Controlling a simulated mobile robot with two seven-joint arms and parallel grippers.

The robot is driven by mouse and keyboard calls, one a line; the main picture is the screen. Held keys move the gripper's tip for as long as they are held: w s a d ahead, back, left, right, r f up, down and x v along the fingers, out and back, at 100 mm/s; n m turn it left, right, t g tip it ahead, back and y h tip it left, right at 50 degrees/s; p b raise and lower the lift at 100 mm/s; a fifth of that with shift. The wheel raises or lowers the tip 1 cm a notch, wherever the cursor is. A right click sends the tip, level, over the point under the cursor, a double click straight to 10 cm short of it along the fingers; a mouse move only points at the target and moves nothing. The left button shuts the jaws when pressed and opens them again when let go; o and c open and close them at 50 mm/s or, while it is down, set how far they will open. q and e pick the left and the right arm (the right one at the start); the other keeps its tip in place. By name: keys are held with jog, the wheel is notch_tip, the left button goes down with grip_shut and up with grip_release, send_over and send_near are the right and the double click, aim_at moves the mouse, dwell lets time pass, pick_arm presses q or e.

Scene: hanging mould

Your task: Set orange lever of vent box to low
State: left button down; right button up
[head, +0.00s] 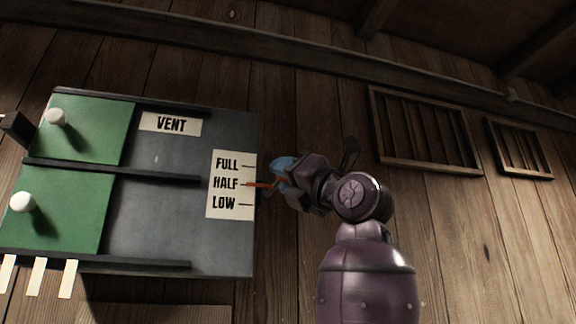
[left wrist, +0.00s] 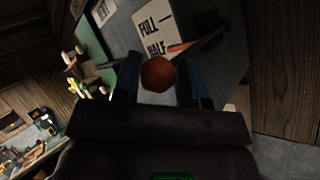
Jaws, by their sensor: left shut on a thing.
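The vent box (head: 150,225) is a dark grey panel on the plank wall, with a VENT label (head: 171,124) and a white scale reading FULL, HALF, LOW (head: 231,205). The orange lever (head: 262,184) reaches in from the box's right edge with its tip at the HALF mark. My left gripper (head: 283,172) is at that edge, its blue fingers shut on the lever's round orange knob. In the left wrist view the knob (left wrist: 158,74) sits between the two fingers, and the lever's pointer (left wrist: 200,40) lies beside HALF. LOW is hidden there. My right gripper is not in view.
Two green panels (head: 65,215) with white knobs (head: 23,202) are on the box's left side, between dark rails (head: 110,170). Slatted wall vents (head: 425,130) are at the upper right. The wall right of my arm is otherwise clear.

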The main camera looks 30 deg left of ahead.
pick_arm(q)
notch_tip(320, 180, down, 8)
jog(key=w+a+n+g+y+b, duration=0.1)
jog(key=n+g+y+b, duration=0.1)
jog(key=n, duration=0.3)
jog(key=shift+w+a+r+g+y, duration=0.2)
jog(key=shift+a+g+y, duration=0.2)
jog(key=shift+g+y, duration=0.45)
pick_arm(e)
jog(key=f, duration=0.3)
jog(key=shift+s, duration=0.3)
pick_arm(q)
jog(key=c, duration=1.1)
grip_release()
jog(key=o, duration=0.3)
jog(key=shift+w+a+f, duration=0.15)
jog(key=shift+a, duration=0.1)
jog(key=shift+b+v, duration=0.9)
jog(key=shift+v, duration=4.55)
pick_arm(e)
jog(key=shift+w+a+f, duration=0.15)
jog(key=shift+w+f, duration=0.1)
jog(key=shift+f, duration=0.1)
